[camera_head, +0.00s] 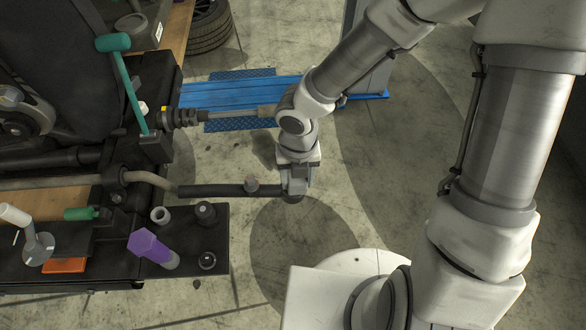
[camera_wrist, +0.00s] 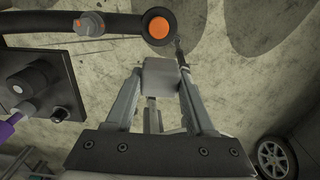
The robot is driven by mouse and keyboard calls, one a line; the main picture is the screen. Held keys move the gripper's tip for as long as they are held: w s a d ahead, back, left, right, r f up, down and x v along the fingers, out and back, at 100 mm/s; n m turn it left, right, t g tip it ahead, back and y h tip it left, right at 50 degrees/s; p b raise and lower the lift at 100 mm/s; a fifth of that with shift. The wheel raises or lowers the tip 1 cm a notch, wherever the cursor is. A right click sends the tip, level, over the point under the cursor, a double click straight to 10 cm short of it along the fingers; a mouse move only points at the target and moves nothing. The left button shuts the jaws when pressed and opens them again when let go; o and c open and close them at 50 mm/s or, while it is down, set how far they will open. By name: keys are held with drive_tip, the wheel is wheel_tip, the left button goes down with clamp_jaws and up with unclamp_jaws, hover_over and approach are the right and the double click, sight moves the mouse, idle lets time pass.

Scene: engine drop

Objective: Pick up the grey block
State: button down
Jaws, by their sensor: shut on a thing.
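The grey block (camera_wrist: 160,77) shows in the wrist view, held between the two fingers of my gripper (camera_wrist: 160,85). My gripper is shut on it, with one finger against each side. In the head view my gripper (camera_head: 296,180) hangs down by the right end of a black bar. The block cannot be clearly made out there, as the gripper hides most of it.
The black bar (camera_head: 225,190) reaches out over the floor; its orange-centred end (camera_wrist: 159,27) lies just beyond the block. A black plate (camera_head: 215,240) with a purple hexagonal piece (camera_head: 150,248) and several small parts is at left. Concrete floor (camera_head: 375,200) is open to the right.

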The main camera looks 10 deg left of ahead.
sight(303, 190)
drive_tip(key=s+r, duration=0.1)
drive_tip(key=s+d+r+p, duration=0.1)
drive_tip(key=s+r, duration=0.1)
drive_tip(key=s, duration=0.1)
drive_tip(key=shift+d, duration=0.35)
drive_tip(key=shift+s+d+r+b, duration=0.3)
drive_tip(key=shift+s+b, duration=0.35)
drive_tip(key=shift+b, duration=0.25)
drive_tip(key=shift+s+d+r+b, duration=0.15)
drive_tip(key=shift+s+r+b, duration=0.1)
drive_tip(key=shift+s+b, duration=0.5)
